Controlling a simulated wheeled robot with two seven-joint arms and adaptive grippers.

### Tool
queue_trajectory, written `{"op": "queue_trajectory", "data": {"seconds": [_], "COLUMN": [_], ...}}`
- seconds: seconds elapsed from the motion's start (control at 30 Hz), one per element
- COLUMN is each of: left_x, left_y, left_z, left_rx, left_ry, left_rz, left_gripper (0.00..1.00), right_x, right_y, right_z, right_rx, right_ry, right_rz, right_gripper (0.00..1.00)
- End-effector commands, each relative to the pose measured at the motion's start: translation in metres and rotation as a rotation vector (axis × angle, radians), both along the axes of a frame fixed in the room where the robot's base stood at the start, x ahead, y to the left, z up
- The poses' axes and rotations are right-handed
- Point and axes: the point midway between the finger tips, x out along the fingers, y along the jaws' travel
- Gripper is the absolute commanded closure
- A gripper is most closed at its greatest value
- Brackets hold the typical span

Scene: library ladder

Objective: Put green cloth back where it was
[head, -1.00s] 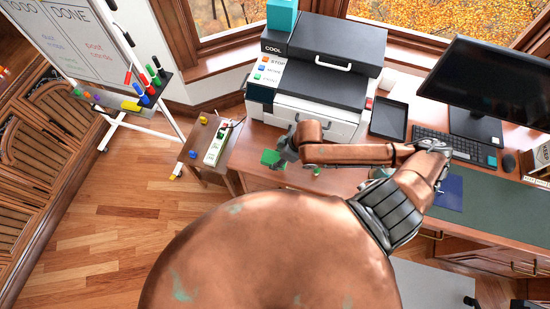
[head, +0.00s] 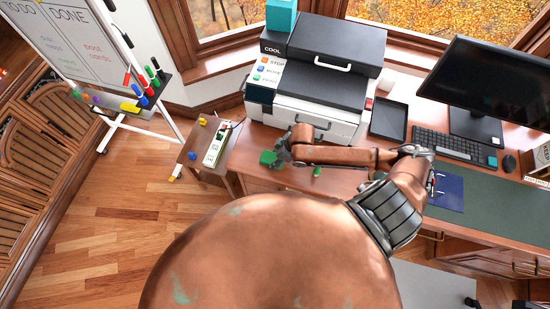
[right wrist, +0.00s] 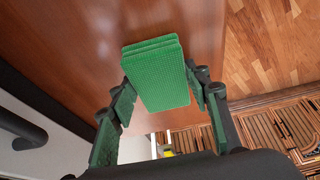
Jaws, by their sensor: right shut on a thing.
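The green cloth (head: 267,158) shows at the left end of the desk in the head view. In the right wrist view the cloth (right wrist: 157,72) is a folded, layered green block between the fingers, over the brown desktop. My right gripper (head: 279,153) is shut on it, and its green-padded fingers (right wrist: 160,88) flank the cloth's sides. Whether the cloth touches the desktop I cannot tell. My left gripper is not in view.
The printer (head: 318,85) stands just behind my right gripper. A black tray (head: 389,119), keyboard (head: 455,145) and monitor (head: 490,80) are to the right. A whiteboard (head: 75,45) stands at the left.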

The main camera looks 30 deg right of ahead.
Motion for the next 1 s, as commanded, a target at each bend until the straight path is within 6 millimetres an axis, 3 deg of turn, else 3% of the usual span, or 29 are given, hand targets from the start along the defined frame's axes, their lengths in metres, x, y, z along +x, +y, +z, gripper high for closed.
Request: {"op": "queue_trajectory", "data": {"seconds": [0.07,0.1,0.33,0.73,1.0], "left_x": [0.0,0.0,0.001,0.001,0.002], "left_y": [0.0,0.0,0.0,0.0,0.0], "left_z": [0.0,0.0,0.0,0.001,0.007], "left_rx": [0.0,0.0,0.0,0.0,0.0], "left_ry": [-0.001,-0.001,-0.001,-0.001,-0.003], "left_rz": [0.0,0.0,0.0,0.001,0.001], "left_gripper": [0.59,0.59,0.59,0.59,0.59], "right_x": [0.0,0.0,0.0,-0.001,-0.016], "right_y": [0.0,0.0,0.0,-0.002,-0.015], "right_z": [-0.002,-0.003,-0.002,0.005,0.053], "right_rx": [-0.001,-0.001,-0.001,-0.001,-0.003], "right_ry": [0.001,0.001,0.001,-0.001,-0.001], "right_rz": [0.0,0.0,0.0,0.001,0.001], "right_gripper": [0.75,0.55,0.39,0.39,0.39]}}
